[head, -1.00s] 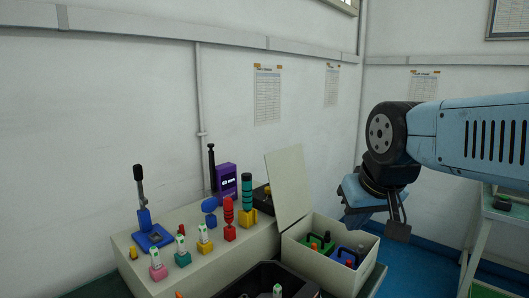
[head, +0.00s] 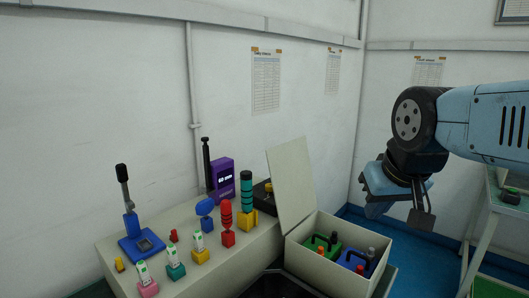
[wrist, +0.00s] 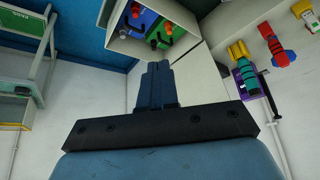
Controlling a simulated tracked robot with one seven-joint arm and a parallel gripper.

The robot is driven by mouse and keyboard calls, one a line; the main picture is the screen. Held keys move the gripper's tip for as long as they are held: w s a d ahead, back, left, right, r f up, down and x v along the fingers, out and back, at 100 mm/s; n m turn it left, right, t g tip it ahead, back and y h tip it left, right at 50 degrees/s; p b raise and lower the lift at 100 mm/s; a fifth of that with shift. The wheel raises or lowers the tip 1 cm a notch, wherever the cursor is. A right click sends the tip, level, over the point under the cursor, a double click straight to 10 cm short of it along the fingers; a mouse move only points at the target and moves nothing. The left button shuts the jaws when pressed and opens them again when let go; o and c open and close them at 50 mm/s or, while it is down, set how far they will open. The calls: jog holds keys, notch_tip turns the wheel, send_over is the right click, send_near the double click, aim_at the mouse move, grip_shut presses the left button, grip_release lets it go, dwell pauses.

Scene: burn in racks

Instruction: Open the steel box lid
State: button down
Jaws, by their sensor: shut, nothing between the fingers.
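The steel box (head: 335,275) is a pale open-topped box at the right end of the bench, also seen in the wrist view (wrist: 175,12). Its lid (head: 292,185) stands raised, tilted back slightly from upright at the box's left side. Inside are a green item (head: 322,246) and a blue item (head: 354,261), each with a dark handle. My gripper (head: 376,207) is up to the right of the box and above it, apart from box and lid. In the wrist view its fingers (wrist: 156,75) are together, with nothing between them.
A pale raised bench top left of the box holds a blue lever press (head: 140,245), a purple display unit (head: 222,180) and several small coloured fixtures. A dark tray lies in front of the box. A green-topped table (head: 508,200) stands at right.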

jog(key=shift+r, duration=0.1)
jog(key=w+a+r+m+g, duration=0.15)
jog(key=w+r, duration=0.25)
jog(key=w, duration=0.4)
jog(key=w+a+r+m+g, duration=0.1)
jog(key=w+a+r+g, duration=0.2)
jog(key=w, duration=0.5)
jog(key=w+a+r+m, duration=0.1)
jog(key=w+a+r, duration=0.1)
jog(key=w+r, duration=0.4)
jog(key=w+a+f+m+g+h, duration=0.1)
jog(key=w+a+f+g+h, duration=0.15)
jog(key=w+a, duration=0.65)
jog(key=w+a+f+m+g+h, duration=0.15)
jog(key=w+a+f, duration=0.25)
jog(key=w+a, duration=0.55)
jog(key=s+d+f, duration=0.4)
jog(key=d+f, duration=0.3)
jog(key=f, duration=0.1)
jog(key=shift+s+f, duration=0.15)
jog(key=shift+f, duration=0.05)
jog(key=shift+s+a, duration=0.1)
jog(key=shift+a, duration=0.05)
